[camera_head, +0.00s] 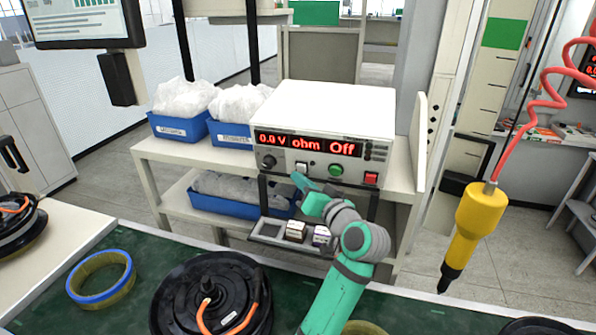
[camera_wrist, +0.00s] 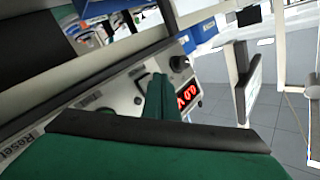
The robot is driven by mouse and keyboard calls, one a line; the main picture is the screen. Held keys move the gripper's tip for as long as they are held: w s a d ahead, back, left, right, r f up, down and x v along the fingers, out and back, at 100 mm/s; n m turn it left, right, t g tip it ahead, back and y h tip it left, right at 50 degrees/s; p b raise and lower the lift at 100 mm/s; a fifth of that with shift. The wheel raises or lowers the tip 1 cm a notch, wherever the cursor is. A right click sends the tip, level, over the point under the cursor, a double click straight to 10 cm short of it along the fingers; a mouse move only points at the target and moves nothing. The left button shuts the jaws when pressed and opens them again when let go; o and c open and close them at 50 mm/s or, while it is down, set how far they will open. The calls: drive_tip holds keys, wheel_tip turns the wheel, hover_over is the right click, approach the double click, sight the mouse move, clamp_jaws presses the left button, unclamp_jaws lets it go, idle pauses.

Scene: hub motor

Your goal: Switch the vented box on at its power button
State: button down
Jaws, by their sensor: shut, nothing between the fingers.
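The vented box (camera_head: 335,105) is a white instrument on the shelf, and its red display reads "0.0 V ohm Off". Its front has a black knob (camera_head: 269,162), a pale square button (camera_head: 302,168), a green round button (camera_head: 335,170) and a red square button (camera_head: 371,178). I cannot read which is the power button. My gripper (camera_head: 299,178) is shut and empty, its tip just below the pale button. Contact cannot be told. In the wrist view the green fingers (camera_wrist: 159,98) are close to the panel and cover part of the display (camera_wrist: 187,95).
Blue bins (camera_head: 180,128) with bagged items stand left of the box. A small tray (camera_head: 268,232) with little boxes sits below it. A yellow tool (camera_head: 470,235) hangs at the right. A hub motor (camera_head: 212,298) and a yellow-blue ring (camera_head: 100,279) lie on the green bench.

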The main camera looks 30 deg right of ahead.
drive_tip(key=shift+w+d, duration=0.2)
drive_tip(key=shift+w, duration=0.05)
drive_tip(key=shift+w+d+r, duration=0.15)
drive_tip(key=shift+w+d, duration=0.1)
drive_tip(key=shift+d, duration=0.1)
idle(0.9)
idle(0.3)
drive_tip(key=shift+s+a, duration=0.55)
drive_tip(key=shift+a, duration=0.1)
drive_tip(key=shift+f, duration=0.2)
drive_tip(key=shift+s+a+f, duration=0.2)
drive_tip(key=shift+s+a, duration=0.65)
drive_tip(key=shift+a, duration=0.1)
drive_tip(key=shift+s+a+f, duration=0.15)
drive_tip(key=shift+s+a, duration=0.7)
drive_tip(key=shift+a, duration=0.05)
